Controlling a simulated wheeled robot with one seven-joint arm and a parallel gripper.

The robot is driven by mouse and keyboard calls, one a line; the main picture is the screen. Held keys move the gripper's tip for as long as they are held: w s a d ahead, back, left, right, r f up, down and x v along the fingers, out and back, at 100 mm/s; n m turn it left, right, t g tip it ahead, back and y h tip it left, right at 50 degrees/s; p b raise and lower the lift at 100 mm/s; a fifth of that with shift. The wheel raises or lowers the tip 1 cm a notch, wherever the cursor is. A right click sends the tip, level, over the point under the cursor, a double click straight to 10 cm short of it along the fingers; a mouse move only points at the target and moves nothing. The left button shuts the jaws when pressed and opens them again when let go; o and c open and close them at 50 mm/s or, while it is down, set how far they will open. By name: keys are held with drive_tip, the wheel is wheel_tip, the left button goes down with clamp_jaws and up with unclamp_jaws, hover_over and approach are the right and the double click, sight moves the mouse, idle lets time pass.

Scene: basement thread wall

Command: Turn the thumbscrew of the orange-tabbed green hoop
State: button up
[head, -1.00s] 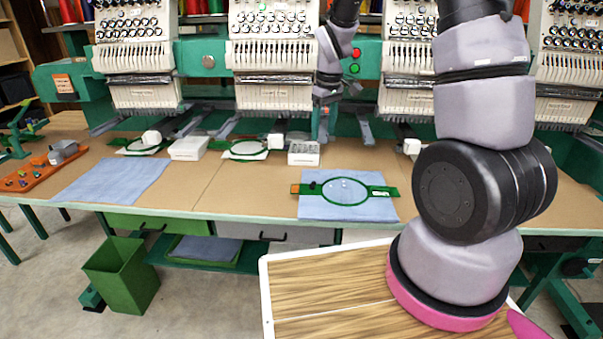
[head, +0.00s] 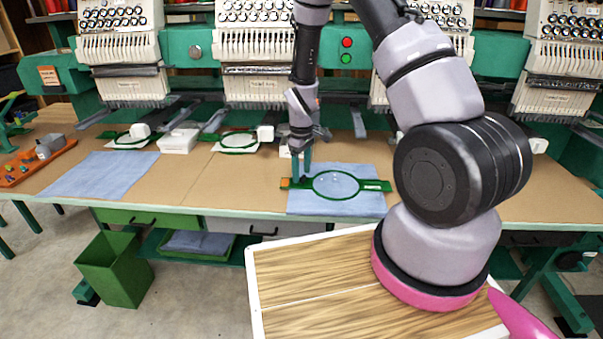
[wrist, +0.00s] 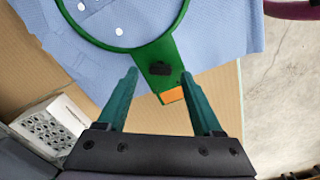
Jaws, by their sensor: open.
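The green hoop (head: 361,186) with an orange tab (head: 285,183) lies flat on a folded blue cloth (head: 335,208) on the table. In the wrist view the hoop (wrist: 183,22) shows its bracket with a dark thumbscrew (wrist: 160,69) and the orange tab (wrist: 172,95) at its end. My gripper (head: 301,178) points down over the tab end of the hoop. In the wrist view my gripper (wrist: 163,80) is open, with one green finger on each side of the thumbscrew and nothing held. Whether the fingers reach the thumbscrew's height I cannot tell.
A white box (wrist: 50,132) stands near my gripper. Two more hoops (head: 238,141) lie at the back left beside a white box (head: 178,141). Another blue cloth (head: 98,173) lies left. Embroidery machines (head: 255,45) line the back. The table between the cloths is clear.

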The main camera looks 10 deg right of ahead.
drive_tip(key=shift+f, duration=0.55)
clamp_jaws()
drive_tip(key=shift+m, duration=0.4)
drive_tip(key=m, duration=0.5)
drive_tip(key=shift+d, duration=0.1)
drive_tip(key=m, duration=0.6)
drive_tip(key=shift+d, duration=0.1)
